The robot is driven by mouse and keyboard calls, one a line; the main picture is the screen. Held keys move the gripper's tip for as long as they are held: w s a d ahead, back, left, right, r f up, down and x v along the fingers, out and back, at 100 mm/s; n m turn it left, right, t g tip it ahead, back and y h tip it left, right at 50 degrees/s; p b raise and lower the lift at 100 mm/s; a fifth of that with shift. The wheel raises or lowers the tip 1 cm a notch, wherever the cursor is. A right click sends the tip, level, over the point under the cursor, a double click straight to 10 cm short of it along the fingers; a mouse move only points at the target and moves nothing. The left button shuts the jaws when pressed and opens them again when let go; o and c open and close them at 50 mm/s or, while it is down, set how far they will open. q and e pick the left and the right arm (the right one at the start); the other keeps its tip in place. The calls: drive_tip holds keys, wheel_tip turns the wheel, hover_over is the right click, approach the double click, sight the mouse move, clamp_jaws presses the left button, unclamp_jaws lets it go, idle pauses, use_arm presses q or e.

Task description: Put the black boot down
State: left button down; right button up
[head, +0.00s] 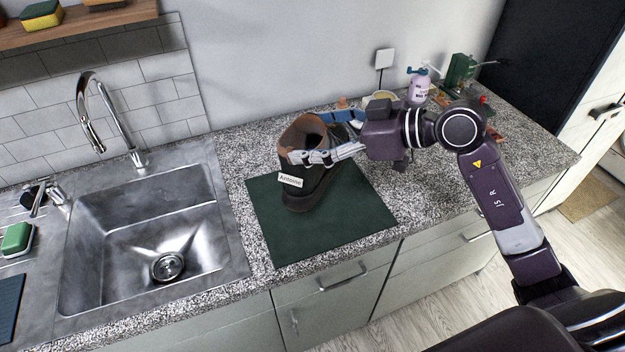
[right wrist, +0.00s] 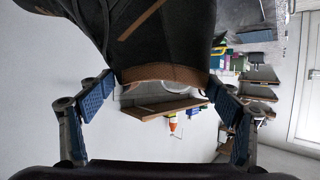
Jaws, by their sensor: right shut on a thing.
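The black boot (head: 312,188) with a brown collar stands upright at the dark green mat (head: 290,240) on the counter. A white tag reading "Antoine" (head: 290,180) shows on its side. I cannot tell whether its sole touches the mat or is slightly above it. My right gripper (head: 312,157) reaches in from the right and is shut on the boot's upper part. In the right wrist view the boot (right wrist: 165,30) fills the top, between the blue-padded fingers of the gripper (right wrist: 160,92). My left gripper is not in view.
A steel sink (head: 110,235) with a tall faucet (head: 92,110) is left of the mat. Behind my right arm stand a lilac spray bottle (head: 419,86), a green machine (head: 460,72) and small items. Mat space is free in front of the boot.

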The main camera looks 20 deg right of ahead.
sight(320, 181)
wheel_tip(320, 181, down, 12)
drive_tip(key=shift+w+a+f, duration=0.1)
drive_tip(key=o, duration=2.1)
